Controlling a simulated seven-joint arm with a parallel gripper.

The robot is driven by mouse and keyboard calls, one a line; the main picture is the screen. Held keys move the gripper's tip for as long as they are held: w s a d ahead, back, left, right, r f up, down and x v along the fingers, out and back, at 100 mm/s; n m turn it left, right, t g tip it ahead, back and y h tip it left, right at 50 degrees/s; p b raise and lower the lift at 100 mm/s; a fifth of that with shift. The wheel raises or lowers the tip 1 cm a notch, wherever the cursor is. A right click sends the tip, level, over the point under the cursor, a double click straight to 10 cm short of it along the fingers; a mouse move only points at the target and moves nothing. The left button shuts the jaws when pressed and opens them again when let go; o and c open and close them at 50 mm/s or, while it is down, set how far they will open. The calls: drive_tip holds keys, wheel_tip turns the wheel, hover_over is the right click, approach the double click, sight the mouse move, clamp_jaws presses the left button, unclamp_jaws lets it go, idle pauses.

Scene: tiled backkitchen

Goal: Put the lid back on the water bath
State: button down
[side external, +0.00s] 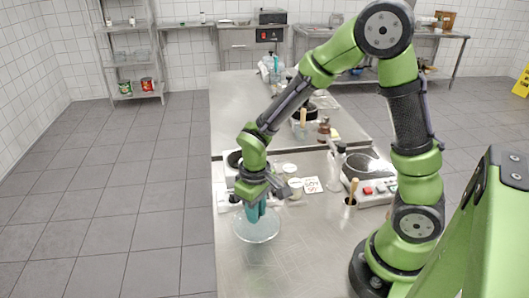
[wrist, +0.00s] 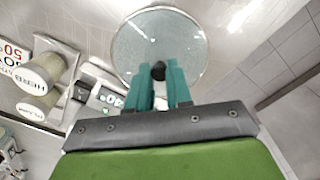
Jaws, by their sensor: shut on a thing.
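The round clear glass lid (side external: 257,228) is held by its knob between the teal fingers of my gripper (side external: 256,211), above the front left part of the steel counter. In the wrist view the lid (wrist: 150,40) shows as a pale disc with a rim beyond the fingers. My gripper (wrist: 159,78) is shut on its dark knob (wrist: 158,70). A grey unit with a round dark opening and red and green buttons, seemingly the water bath (side external: 376,192), stands to the right of the lid, apart from it. Its inside is hard to make out.
A white appliance (side external: 228,199) stands at the counter's left edge behind the lid. Labelled jars (wrist: 40,72) and a price card (side external: 312,185) stand near my gripper. A wooden-handled tool (side external: 352,192) stands before the grey unit. The front middle of the counter (side external: 300,245) is clear.

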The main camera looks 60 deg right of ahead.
wheel_tip(320, 180, up, 7)
drive_tip(key=shift+f, duration=0.1)
drive_tip(key=shift+d+r, duration=0.2)
drive_tip(key=shift+r, duration=0.2)
drive_tip(key=w+d+r, duration=0.4)
drive_tip(key=w+d, duration=1.1)
drive_tip(key=shift+a+f, duration=0.1)
drive_tip(key=shift+f, duration=2.95)
drive_tip(key=shift+f, duration=0.15)
drive_tip(key=shift+c, duration=2.4)
unclamp_jaws()
